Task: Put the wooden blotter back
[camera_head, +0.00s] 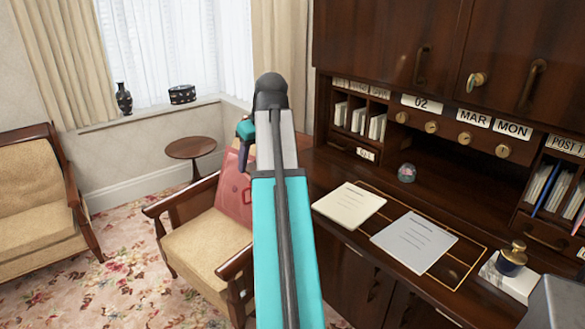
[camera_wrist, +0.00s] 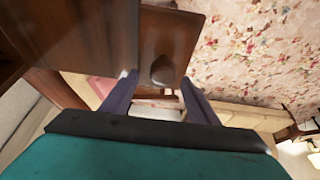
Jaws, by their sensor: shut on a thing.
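The wooden blotter (camera_wrist: 172,40), a brown wooden piece with a dark rounded knob, shows in the wrist view between and just beyond my fingertips. My gripper (camera_wrist: 158,82) is shut on it, though the exact contact is hard to see. In the head view my gripper (camera_head: 243,145) is partly behind my arm, above the chair and left of the desk's edge. I cannot make out the blotter there. The dark wooden desk (camera_head: 330,172) stands to the right.
On the desk lie a cream paper stack (camera_head: 348,204) and a pale printed sheet (camera_head: 414,241). A glass paperweight (camera_head: 407,172) sits behind them, and an inkwell (camera_head: 512,259) stands at right. A cushioned armchair (camera_head: 205,245) is below my arm. A round side table (camera_head: 190,147) stands near the window.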

